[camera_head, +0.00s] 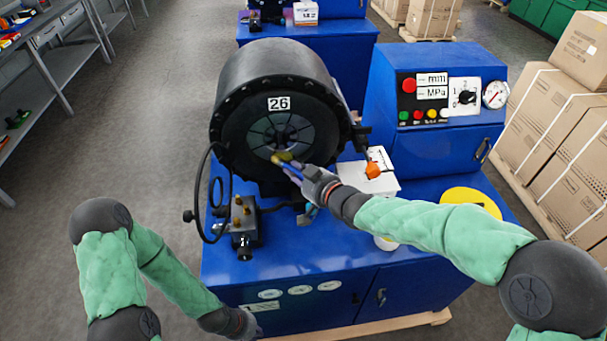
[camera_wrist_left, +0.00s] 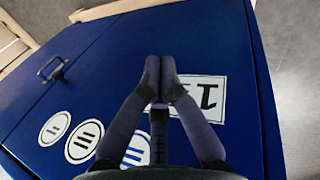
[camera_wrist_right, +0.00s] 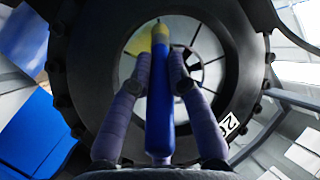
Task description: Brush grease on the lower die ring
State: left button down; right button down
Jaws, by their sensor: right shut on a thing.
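The crimper head (camera_head: 228,95) is a big black drum with a label reading 26. Its die ring (camera_head: 268,127) of grey segments shows around the central opening, also in the right wrist view (camera_wrist_right: 208,45). My right gripper (camera_head: 307,180) is shut on a blue-handled brush (camera_wrist_right: 160,105), in front of the ring's lower part. The brush's yellow tip (camera_head: 283,157) overlaps the lower dies; I cannot tell whether it touches them. A yellow patch beside the tip shows in the right wrist view. My left gripper (camera_wrist_left: 160,75) is shut and empty, low before the blue cabinet front (camera_wrist_left: 215,45).
A panel (camera_head: 440,95) with buttons and a gauge is at right. An orange-tipped object (camera_head: 373,170) and a yellow disc (camera_head: 470,200) are on the bench. Cartons (camera_head: 560,130) stand far right.

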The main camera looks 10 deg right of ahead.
jog(key=shift+a, duration=0.5)
jog(key=s+b, duration=0.1)
jog(key=s, duration=0.5)
dwell(0.3)
jog(key=s, duration=0.3)
jog(key=shift+b, duration=0.35)
dwell(0.9)
